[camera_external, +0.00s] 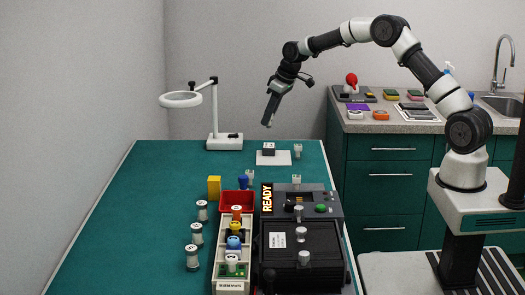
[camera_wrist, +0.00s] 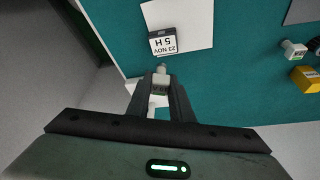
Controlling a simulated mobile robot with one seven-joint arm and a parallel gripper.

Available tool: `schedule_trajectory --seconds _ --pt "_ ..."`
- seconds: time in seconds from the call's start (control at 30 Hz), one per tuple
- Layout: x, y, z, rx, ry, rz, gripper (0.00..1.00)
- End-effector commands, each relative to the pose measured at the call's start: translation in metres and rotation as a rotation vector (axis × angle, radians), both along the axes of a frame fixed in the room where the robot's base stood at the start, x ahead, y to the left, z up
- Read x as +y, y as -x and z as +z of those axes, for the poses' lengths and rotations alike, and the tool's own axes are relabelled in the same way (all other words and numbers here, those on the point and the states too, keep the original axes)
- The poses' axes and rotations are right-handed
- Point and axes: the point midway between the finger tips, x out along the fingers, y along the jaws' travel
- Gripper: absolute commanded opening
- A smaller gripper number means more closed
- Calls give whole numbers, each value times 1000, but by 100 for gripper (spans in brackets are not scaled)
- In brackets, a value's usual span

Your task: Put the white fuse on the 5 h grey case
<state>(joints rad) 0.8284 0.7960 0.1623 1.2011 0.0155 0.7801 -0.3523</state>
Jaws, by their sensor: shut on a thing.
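The grey case (camera_external: 268,147) is a small dark box with a pale label, standing on a white sheet at the far end of the green table. In the wrist view the case (camera_wrist: 167,43) shows its label, "23 NOV 5 H", upside down. My gripper (camera_external: 267,122) hangs tilted in the air above the far end of the table, up from the case. In the wrist view my gripper (camera_wrist: 160,92) is shut on a small white fuse (camera_wrist: 161,72) with a pale knob end. The fuse appears just below the case there, apart from it in height. The fuse is not distinguishable in the external view.
A magnifier lamp (camera_external: 224,141) stands left of the case. White fuse-like pieces stand at the table's right edge. A yellow block (camera_external: 214,187), a red tray (camera_external: 238,201), a cream rack (camera_external: 232,260) and a black machine with a READY sign (camera_external: 267,198) fill the near side.

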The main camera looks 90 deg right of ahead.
Motion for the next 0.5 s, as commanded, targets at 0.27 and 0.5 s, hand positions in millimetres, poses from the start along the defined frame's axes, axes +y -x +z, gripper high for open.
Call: schedule_trajectory --seconds 0.27,0.5 --pt "1 0 -27 1 -1 1 0" --pt "1 0 -62 0 0 2 0"
